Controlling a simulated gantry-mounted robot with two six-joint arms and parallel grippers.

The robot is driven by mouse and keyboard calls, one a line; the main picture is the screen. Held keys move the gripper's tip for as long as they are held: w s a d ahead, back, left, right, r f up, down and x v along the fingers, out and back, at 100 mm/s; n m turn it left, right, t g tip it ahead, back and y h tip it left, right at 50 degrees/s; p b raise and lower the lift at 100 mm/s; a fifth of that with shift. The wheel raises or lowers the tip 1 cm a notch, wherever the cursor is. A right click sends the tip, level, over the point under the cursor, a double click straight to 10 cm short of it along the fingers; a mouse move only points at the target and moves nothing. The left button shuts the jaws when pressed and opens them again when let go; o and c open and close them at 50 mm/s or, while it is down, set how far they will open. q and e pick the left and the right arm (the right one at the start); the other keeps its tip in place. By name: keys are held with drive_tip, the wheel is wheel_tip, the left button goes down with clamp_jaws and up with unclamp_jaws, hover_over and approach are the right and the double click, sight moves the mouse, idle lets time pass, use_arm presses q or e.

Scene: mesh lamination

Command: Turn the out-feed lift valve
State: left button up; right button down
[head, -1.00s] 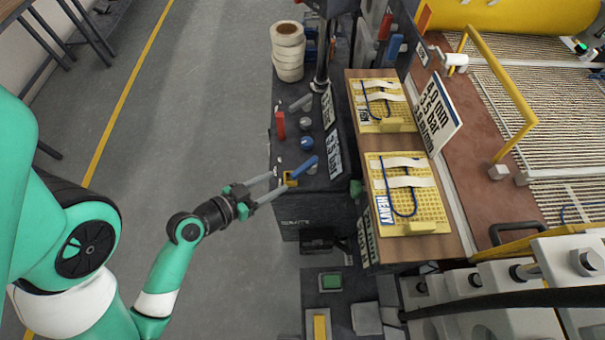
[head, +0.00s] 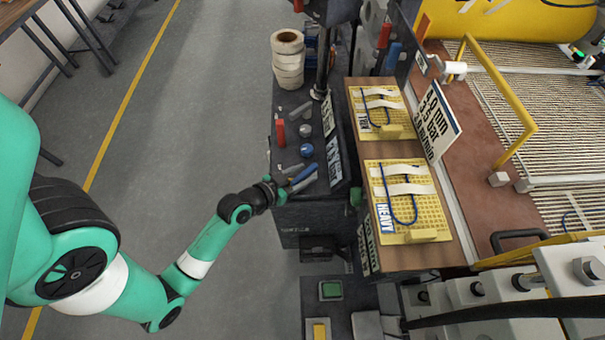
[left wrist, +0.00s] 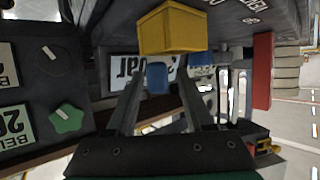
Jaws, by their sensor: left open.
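A blue lever (head: 305,174) sticks up at the near end of the dark bench. In the left wrist view a blue end (left wrist: 157,78) shows between my fingers, beside a yellow block (left wrist: 172,28). I cannot tell whether they are one part. My left gripper (head: 303,177) is open at the lever, with one finger on each side; in the left wrist view the gripper (left wrist: 158,92) shows gaps beside the blue end. No contact is clear. No valve label is readable. My right gripper is not in view.
A red block (head: 280,132) and round knobs stand farther along the bench. White rolls (head: 288,58) are stacked at its far end. Yellow boards (head: 430,205) lie to the right. A green knob (left wrist: 66,118) shows in the left wrist view.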

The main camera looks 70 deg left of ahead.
use_arm(q)
clamp_jaws()
idle(1.3)
